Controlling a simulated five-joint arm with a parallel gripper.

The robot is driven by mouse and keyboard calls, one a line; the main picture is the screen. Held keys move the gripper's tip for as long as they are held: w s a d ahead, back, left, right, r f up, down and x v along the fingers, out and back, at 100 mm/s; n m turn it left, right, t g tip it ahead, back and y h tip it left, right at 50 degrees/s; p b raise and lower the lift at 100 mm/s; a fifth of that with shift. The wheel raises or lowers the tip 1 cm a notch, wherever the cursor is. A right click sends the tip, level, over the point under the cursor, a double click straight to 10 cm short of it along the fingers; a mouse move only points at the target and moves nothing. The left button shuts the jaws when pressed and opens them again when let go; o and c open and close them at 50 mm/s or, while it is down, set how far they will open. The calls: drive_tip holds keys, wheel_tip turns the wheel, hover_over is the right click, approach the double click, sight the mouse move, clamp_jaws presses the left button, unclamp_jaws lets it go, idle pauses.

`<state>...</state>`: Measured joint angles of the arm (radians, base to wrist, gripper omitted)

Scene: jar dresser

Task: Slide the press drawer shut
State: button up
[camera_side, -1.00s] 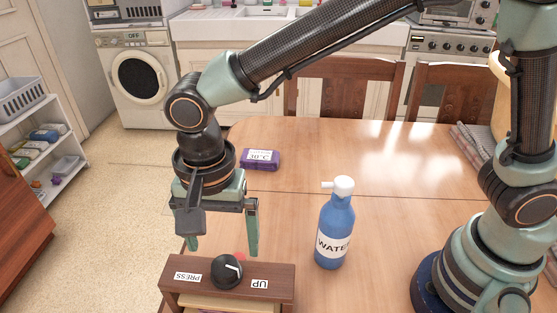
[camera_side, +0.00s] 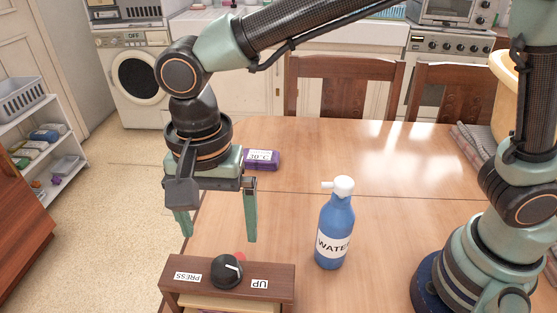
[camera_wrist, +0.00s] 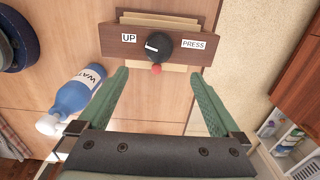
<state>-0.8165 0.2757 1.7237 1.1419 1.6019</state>
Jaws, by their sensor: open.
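The press (camera_side: 190,293) is a brown wooden box with a black knob (camera_side: 227,271) between labels reading PRESS and UP. It stands at the bottom of the side view. Pale boards of the drawer (camera_side: 215,303) show just below its brown top bar; how far the drawer stands out is cut off by the frame edge. In the wrist view the brown bar (camera_wrist: 125,40) lies at the top, with pale board edges on both sides of it and a red ball (camera_wrist: 156,69) beside the knob. My gripper (camera_side: 217,238) is open and empty, above and behind the bar.
A blue water bottle (camera_side: 335,235) stands on the table (camera_side: 400,200) to the right of the press. A purple packet (camera_side: 262,160) lies farther back. The table's left edge runs close to my gripper.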

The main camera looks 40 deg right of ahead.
wheel_tip(320, 180, up, 6)
drive_tip(key=w+d+r+n+t+y, duration=0.1)
drive_tip(key=w+d+r+n+t, duration=0.15)
drive_tip(key=d, duration=1.15)
drive_tip(key=s+d+f+n+t, duration=0.1)
drive_tip(key=d+n, duration=0.2)
drive_tip(key=d, duration=0.5)
drive_tip(key=s+d+f+n+t+h, duration=0.1)
drive_tip(key=d+n+t, duration=0.1)
drive_tip(key=d, duration=0.6)
drive_tip(key=shift+s+d+f+n, duration=0.15)
drive_tip(key=shift+s+d+n, duration=0.15)
drive_tip(key=shift+n, duration=0.45)
